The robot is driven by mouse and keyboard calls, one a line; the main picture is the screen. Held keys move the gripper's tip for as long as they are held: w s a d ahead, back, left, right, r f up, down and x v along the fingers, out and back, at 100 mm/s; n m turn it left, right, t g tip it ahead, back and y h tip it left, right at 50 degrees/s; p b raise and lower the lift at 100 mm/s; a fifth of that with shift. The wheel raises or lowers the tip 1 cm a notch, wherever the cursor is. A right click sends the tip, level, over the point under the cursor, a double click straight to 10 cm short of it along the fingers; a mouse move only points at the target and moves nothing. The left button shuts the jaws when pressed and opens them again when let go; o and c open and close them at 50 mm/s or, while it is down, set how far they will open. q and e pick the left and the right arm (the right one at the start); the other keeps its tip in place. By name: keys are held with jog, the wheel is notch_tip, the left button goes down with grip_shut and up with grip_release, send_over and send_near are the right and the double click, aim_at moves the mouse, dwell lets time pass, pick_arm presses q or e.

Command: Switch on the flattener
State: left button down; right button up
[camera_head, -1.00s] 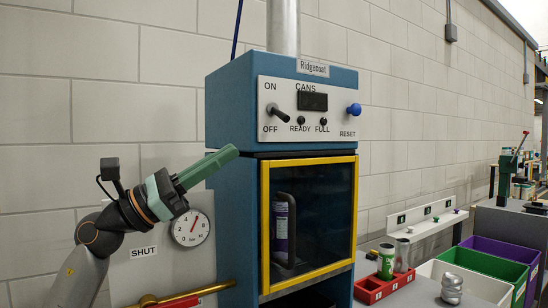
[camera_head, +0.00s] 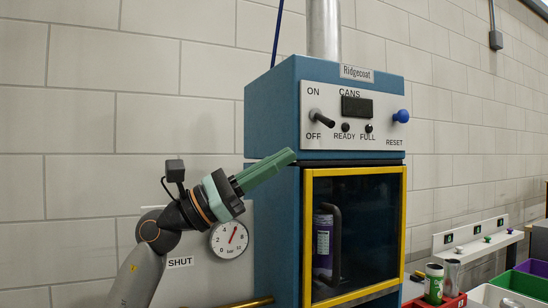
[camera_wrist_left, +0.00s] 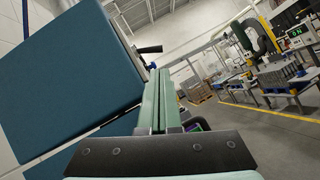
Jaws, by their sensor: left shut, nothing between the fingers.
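A blue machine labelled Ridgecoat (camera_head: 272,115) stands at centre in the head view; no label there says flattener. Its white panel has a black ON/OFF lever (camera_head: 322,119), tilted down and to the right, with ON above and OFF below. A dark lever (camera_wrist_left: 150,49) also shows beside the blue housing (camera_wrist_left: 65,75) in the left wrist view. My left gripper (camera_head: 288,156) has green fingers, shut and empty, pointing up and right. In the picture its tips are below and left of the lever, apart from it. The wrist view shows the fingers (camera_wrist_left: 160,80) together. My right gripper is out of view.
A blue RESET knob (camera_head: 401,116) is on the panel's right. Below is a yellow-framed dark door (camera_head: 356,235) with a purple can (camera_head: 323,240) behind it. A dial gauge (camera_head: 229,239) and brass pipe are near my left arm. Cans and bins stand at lower right.

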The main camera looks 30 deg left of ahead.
aim_at(310, 141)
pick_arm(q)
jog(key=p+x, duration=0.1)
jog(key=x, duration=0.4)
jog(key=shift+w+d+r+p, duration=0.1)
jog(key=shift+d+r+p, duration=0.1)
jog(key=shift+r+p, duration=0.15)
jog(key=shift+w+d+r, duration=0.1)
jog(key=shift+w+d, duration=0.2)
jog(key=shift+d, duration=0.05)
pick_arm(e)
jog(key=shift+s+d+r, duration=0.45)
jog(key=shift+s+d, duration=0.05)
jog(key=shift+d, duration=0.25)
pick_arm(q)
jog(key=shift+a, duration=0.15)
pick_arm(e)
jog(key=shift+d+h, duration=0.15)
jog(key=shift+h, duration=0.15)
